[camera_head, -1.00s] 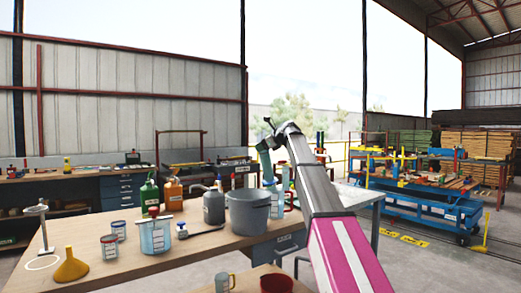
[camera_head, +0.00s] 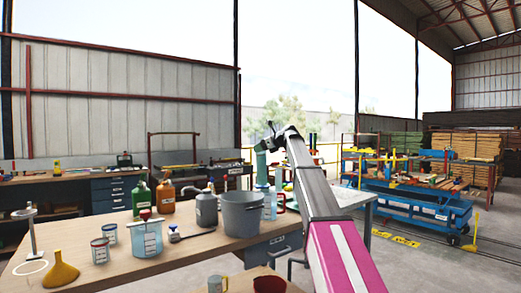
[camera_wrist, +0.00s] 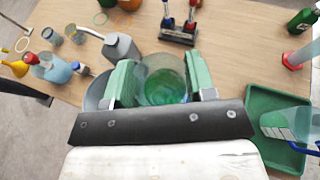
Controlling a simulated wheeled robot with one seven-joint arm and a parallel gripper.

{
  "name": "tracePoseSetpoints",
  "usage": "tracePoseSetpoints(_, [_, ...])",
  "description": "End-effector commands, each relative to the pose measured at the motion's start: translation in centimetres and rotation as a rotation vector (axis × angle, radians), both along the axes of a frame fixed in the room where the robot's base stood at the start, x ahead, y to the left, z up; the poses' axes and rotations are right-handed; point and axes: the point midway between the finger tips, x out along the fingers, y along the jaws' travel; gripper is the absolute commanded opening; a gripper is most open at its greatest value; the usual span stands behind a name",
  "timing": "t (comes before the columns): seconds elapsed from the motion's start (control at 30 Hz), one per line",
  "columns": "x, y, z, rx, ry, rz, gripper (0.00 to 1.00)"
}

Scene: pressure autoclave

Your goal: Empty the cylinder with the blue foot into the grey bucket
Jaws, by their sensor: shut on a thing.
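My gripper (camera_wrist: 160,82) is shut on a clear cylinder (camera_wrist: 160,85), seen from above through its wide mouth, with green showing inside. Its foot is hidden, so I cannot tell the foot's colour. In the head view my gripper is at the far side of the bench, behind and right of the grey bucket (camera_head: 242,214). In the wrist view the bucket (camera_wrist: 92,97) is left of the held cylinder, partly covered by the left finger. What the bucket holds cannot be seen.
A grey jug (camera_head: 206,210), a beaker of blue liquid (camera_head: 146,238) and a yellow funnel (camera_head: 60,270) stand left of the bucket. A green tray (camera_wrist: 262,103) with a clear blue-trimmed vessel (camera_wrist: 285,123), and a red-footed cylinder (camera_wrist: 293,61), are to the right.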

Motion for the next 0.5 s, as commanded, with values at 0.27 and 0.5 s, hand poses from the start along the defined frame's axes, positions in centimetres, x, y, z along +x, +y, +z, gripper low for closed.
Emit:
tracePoseSetpoints(0.27, [0.1,0.0,0.7,0.000,-0.002,0.000,0.00])
tracePoseSetpoints(0.5, [0.1,0.0,2.6,-0.001,-0.001,-0.001,0.00])
